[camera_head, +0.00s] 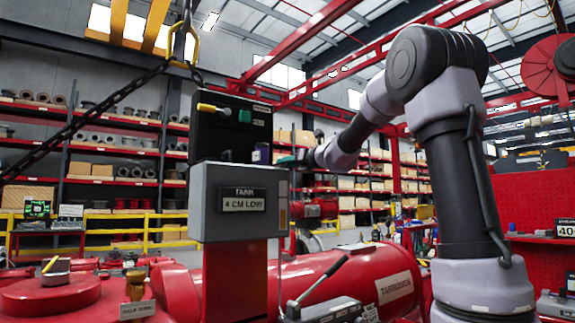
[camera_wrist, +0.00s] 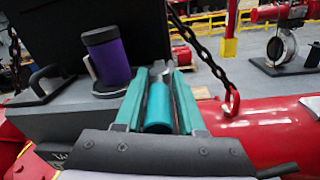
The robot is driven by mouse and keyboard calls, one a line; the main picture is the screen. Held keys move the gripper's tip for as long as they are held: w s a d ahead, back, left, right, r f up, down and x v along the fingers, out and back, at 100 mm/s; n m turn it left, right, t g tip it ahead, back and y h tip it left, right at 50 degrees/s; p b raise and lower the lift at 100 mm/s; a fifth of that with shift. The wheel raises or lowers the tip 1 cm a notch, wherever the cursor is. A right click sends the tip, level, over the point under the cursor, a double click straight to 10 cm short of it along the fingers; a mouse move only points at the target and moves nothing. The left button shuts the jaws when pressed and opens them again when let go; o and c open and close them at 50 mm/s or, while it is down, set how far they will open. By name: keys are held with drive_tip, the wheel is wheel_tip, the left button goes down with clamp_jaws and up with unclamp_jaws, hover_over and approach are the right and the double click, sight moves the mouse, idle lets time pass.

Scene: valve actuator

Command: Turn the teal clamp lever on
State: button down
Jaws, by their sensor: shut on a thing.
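A teal cylindrical lever handle (camera_wrist: 158,105) lies between the two teal fingers of my gripper (camera_wrist: 160,72) in the wrist view. My gripper is shut on it, with a finger along each side. A small grey piece shows at the handle's far end; the lever's pivot is not clear. In the head view my gripper (camera_head: 290,159) is at the right side of the grey box, and the handle cannot be made out there. A black panel (camera_head: 222,140) stands on the grey box (camera_head: 236,230) with its level sign.
A black chain with a red hook (camera_wrist: 232,100) hangs to the right. A yellow lever (camera_head: 211,108) and a small teal block (camera_head: 245,116) are on the panel. A red tank (camera_head: 350,280) lies below.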

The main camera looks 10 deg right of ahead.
sight(290, 164)
drive_tip(key=shift+f+n+g+y, duration=0.1)
drive_tip(key=shift+n+g+y, duration=0.2)
drive_tip(key=shift+y, duration=0.1)
drive_tip(key=shift+w+d+n+g+y, duration=0.15)
drive_tip(key=shift+n+g+y, duration=0.25)
drive_tip(key=shift+y, duration=0.15)
drive_tip(key=shift+w+d+n+g+y, duration=0.1)
drive_tip(key=shift+d+n+g+y, duration=0.05)
drive_tip(key=shift+n+g+y, duration=0.35)
drive_tip(key=n+g+y, duration=0.3)
drive_tip(key=g, duration=0.1)
drive_tip(key=shift+w+d+n+y, duration=0.3)
drive_tip(key=shift+w+d+y, duration=0.05)
drive_tip(key=shift+w, duration=0.05)
drive_tip(key=n+g+y, duration=0.1)
drive_tip(key=n+g, duration=0.1)
drive_tip(key=g, duration=0.1)
drive_tip(key=w+n+g+y, duration=0.1)
drive_tip(key=n+g, duration=0.1)
drive_tip(key=g, duration=0.1)
drive_tip(key=shift+d, duration=0.2)
drive_tip(key=shift+w+n+g+y, duration=0.2)
drive_tip(key=shift+n+g, duration=0.55)
drive_tip(key=shift+g, duration=0.4)
drive_tip(key=shift+w+n+g+y, duration=0.15)
drive_tip(key=shift+n+g, duration=0.6)
drive_tip(key=shift+g, duration=0.4)
drive_tip(key=shift+a, duration=0.1)
drive_tip(key=c, duration=0.7)
unclamp_jaws()
